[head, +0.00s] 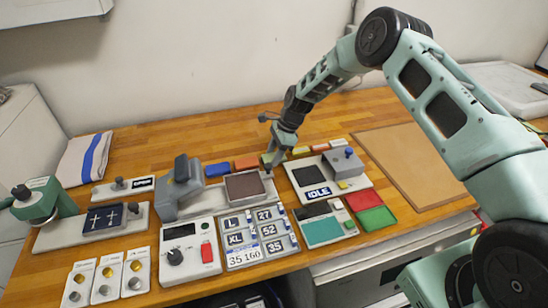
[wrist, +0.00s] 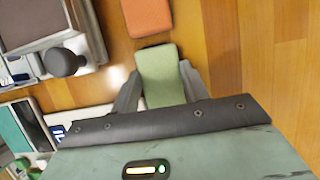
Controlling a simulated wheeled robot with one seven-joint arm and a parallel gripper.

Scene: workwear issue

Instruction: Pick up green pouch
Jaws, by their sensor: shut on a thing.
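The green pouch (wrist: 159,70) is a pale green padded block between the two grey fingers of my gripper (wrist: 159,88) in the wrist view. The fingers are shut on its sides. In the head view my gripper (head: 274,156) points down at the row of coloured pouches behind the devices. Only a small bit of the green pouch (head: 266,158) shows there beside the fingers. I cannot tell whether it touches the table.
An orange pouch (wrist: 148,17) lies just beyond the green one. A blue pouch (head: 217,169) lies left, and a yellow pouch (head: 301,150) lies right. A press with a dark pad (head: 244,186) stands close in front. A bare brown board (head: 408,165) lies at right.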

